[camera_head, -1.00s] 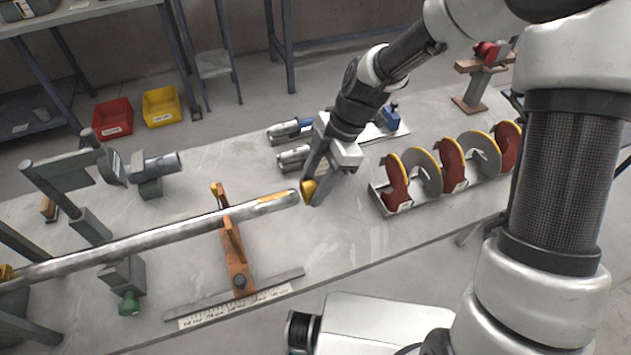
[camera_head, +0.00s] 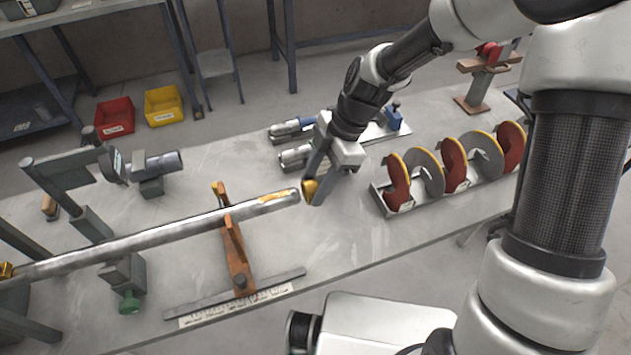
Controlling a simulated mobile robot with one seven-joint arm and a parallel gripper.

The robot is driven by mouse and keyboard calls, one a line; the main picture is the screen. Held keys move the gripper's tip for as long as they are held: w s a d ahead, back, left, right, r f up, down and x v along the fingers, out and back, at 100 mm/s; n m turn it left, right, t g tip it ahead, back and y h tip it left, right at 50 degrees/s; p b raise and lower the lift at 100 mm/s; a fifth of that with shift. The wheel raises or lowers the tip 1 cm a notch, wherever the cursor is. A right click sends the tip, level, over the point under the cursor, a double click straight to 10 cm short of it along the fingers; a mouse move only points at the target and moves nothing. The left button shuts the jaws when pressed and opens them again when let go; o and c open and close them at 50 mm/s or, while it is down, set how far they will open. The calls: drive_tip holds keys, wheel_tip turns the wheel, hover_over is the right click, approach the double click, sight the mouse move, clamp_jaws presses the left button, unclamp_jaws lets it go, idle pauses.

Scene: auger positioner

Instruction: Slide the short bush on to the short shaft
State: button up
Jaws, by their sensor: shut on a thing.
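The shaft (camera_head: 165,236) is a long grey metal bar lying across the left of the bench, with its free end pointing right. It has a worn yellowish patch near that end. My gripper (camera_head: 313,191) is shut on a small brass-coloured bush (camera_head: 309,190), just right of the shaft's free end. The bush looks very close to the shaft end, roughly in line with it. I cannot tell whether they touch. The fingers hide part of the bush.
An orange support (camera_head: 237,262) stands under the shaft near its free end. A rack of red and grey flights (camera_head: 425,172) stands on the right. Grey clamps and a motor (camera_head: 160,167) are at left. Cylindrical tools (camera_head: 291,129) lie behind my gripper. Bench in front is mostly clear.

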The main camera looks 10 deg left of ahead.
sight(274, 196)
drive_tip(key=shift+s+a+b, duration=0.3)
drive_tip(key=shift+s+a, duration=0.5)
drive_tip(key=shift+a, duration=0.5)
drive_tip(key=shift+s+a+b, duration=0.25)
drive_tip(key=shift+s+a, duration=0.5)
drive_tip(key=shift+a, duration=0.55)
drive_tip(key=shift+s+a+b, duration=0.3)
drive_tip(key=shift+s+a, duration=0.5)
drive_tip(key=shift+a, duration=0.5)
idle(0.4)
drive_tip(key=o, duration=1.4)
drive_tip(key=shift+c, duration=0.2)
drive_tip(key=p+v, duration=0.2)
drive_tip(key=v, duration=1.5)
drive_tip(key=shift+r, duration=0.25)
